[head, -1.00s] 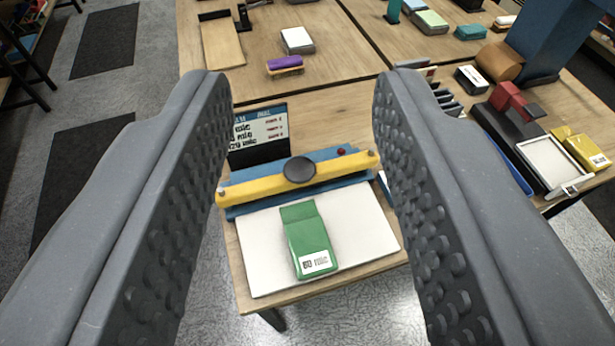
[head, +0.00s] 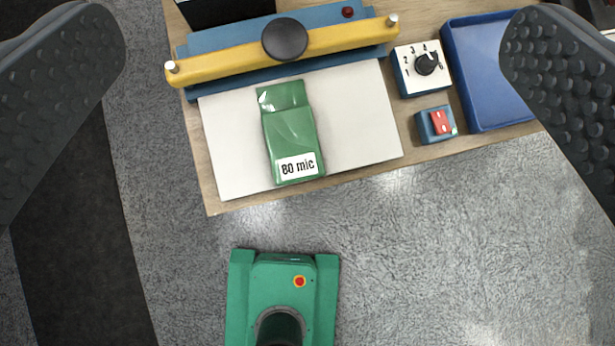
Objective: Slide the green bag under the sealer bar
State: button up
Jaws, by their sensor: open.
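The green bag (head: 290,138) lies flat on a white board (head: 356,125) in front of the sealer. It has a white label reading "80 mic" at its near end. Its far end lies just short of the sealer's blue base. The yellow sealer bar (head: 220,65) with a round black knob (head: 284,40) runs across the blue sealer base (head: 225,38). My gripper (head: 312,85) is open, its two dark textured fingers at the left and right picture edges. The bag shows between them, touched by neither finger.
Right of the board are a numbered dial box (head: 421,68), a red switch (head: 440,122) and a blue tray (head: 487,65). The wooden table's (head: 222,207) front edge lies just before the board. Grey carpet (head: 420,250) is open beyond it.

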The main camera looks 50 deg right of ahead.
jog(key=w+f+n+g+p, duration=0.1)
jog(key=w+f+g+p, duration=0.35)
jog(key=f, duration=0.85)
jog(key=n+g+p, duration=0.1)
jog(key=g+p, duration=0.4)
jog(key=g, duration=0.1)
send_over(296, 157)
notch_tip(296, 157, down, 14)
notch_tip(296, 157, down, 12)
jog(key=shift+f+p, duration=0.1)
jog(key=shift+p, duration=0.3)
jog(key=c, duration=1)
